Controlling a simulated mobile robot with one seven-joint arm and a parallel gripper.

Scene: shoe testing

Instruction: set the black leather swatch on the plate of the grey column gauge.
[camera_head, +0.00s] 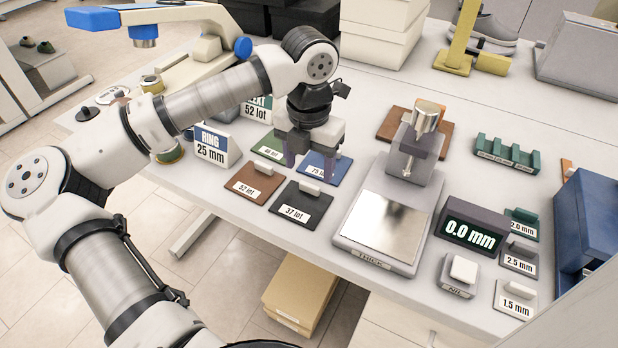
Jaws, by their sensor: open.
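The black leather swatch (287,208) lies flat on the table, with a "37 lot" label and a small pale block on top. The grey column gauge (414,163) stands to its right, with a bare shiny metal plate (382,226) at its front. The plate is empty and the display (470,233) reads 0.0 mm. My gripper (310,161) is open, fingers down, over the blue and green swatches, behind the black one. It holds nothing that I can see. The black swatch is in clear view.
A brown swatch (252,185), a blue swatch (329,175) and a green swatch (263,146) lie near the black one. Small labelled pieces stand right of the gauge, by a blue box (590,222). A "RING 25 mm" sign (212,146) stands left.

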